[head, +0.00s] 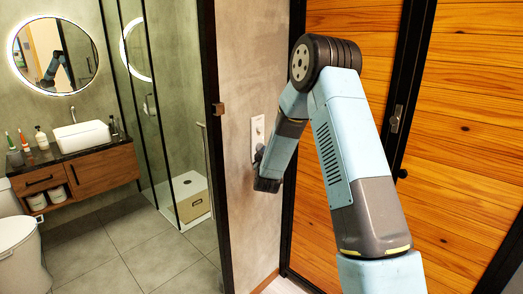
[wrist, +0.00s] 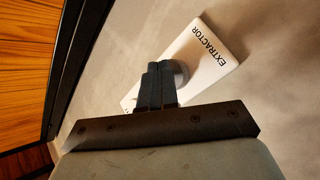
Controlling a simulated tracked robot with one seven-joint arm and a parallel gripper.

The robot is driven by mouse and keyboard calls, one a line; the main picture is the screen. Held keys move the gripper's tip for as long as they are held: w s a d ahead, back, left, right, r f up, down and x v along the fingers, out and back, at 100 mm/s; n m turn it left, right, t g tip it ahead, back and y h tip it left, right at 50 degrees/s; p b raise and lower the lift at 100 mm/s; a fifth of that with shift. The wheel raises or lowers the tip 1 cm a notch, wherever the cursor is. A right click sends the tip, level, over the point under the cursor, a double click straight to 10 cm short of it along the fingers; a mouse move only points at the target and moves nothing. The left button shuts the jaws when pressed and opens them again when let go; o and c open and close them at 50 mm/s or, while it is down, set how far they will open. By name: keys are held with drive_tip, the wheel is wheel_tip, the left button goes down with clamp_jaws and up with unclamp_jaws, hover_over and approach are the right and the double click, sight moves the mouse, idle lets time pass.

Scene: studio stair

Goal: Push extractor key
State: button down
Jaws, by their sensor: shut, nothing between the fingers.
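A white wall plate (wrist: 212,57) lettered EXTRACTOR is on the grey wall, tilted in the wrist view. The plate also shows in the head view (head: 257,129), beside the bathroom opening. A rounded grey key (wrist: 182,73) on the plate shows partly behind my fingers. My gripper (wrist: 160,68) is shut and empty, its fingertips over the plate at the key's left edge. I cannot tell whether they touch it. In the head view my gripper (head: 259,154) is at the lower part of the plate, partly hidden by my wrist.
A wooden door (head: 465,120) with a black frame stands to the right of the wall. At left is a bathroom with a glass shower, a wooden vanity (head: 95,172), a round mirror (head: 55,53) and a toilet (head: 18,245). The tiled floor (head: 120,245) is clear.

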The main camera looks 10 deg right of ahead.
drive_tip(key=shift+w+a, duration=0.1)
drive_tip(key=shift+w, duration=0.05)
idle(0.5)
drive_tip(key=shift+s+d, duration=0.65)
drive_tip(key=shift+s, duration=0.2)
drive_tip(key=s+d, duration=0.3)
drive_tip(key=s, duration=0.2)
drive_tip(key=shift+d, duration=0.3)
drive_tip(key=shift+r, duration=0.15)
